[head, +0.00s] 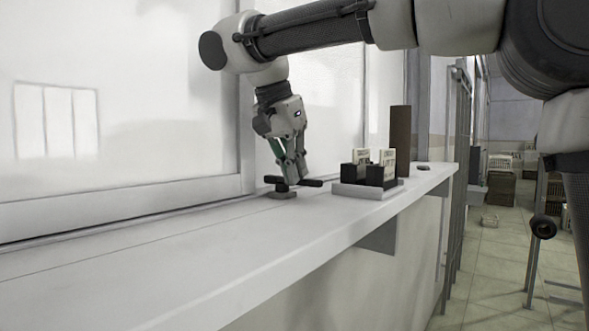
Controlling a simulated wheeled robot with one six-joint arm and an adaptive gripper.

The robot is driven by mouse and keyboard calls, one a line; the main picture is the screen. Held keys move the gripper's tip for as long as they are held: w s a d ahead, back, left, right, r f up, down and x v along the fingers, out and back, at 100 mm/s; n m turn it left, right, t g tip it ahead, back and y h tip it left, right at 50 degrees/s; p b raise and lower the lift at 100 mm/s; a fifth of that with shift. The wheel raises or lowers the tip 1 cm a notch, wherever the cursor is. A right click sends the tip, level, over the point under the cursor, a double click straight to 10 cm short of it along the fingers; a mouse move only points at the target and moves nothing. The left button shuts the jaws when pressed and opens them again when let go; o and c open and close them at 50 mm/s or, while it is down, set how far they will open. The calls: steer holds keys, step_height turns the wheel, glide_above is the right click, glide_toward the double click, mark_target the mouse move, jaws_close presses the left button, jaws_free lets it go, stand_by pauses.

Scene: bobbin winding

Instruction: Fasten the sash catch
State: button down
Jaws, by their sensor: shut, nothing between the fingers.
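The sash catch (281,193) is a small dark fitting on the white sill (180,232), close to the window frame. It has a dark lever that reaches out to the right. My gripper (299,179) points down right at the catch, its fingers shut and empty. The fingertips are at or just above the lever; I cannot tell if they touch it. The fingers partly hide the lever's middle, and how far the lever is turned is too small to tell.
To the right of the catch, a light tray (352,190) holds dark blocks and upright pale cards. A tall brown post (400,138) stands behind it. A small dark object (423,167) lies near the sill's far end. The sill's left part is clear. Crates (502,185) stand down the aisle.

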steer(key=shift+s+f, duration=0.1)
steer(key=shift+f, duration=0.3)
jaws_free()
steer(key=shift+r, duration=0.1)
steer(key=shift+r, duration=0.1)
steer(key=v, duration=1.1)
steer(key=shift+r, duration=0.45)
steer(key=shift+a, duration=0.1)
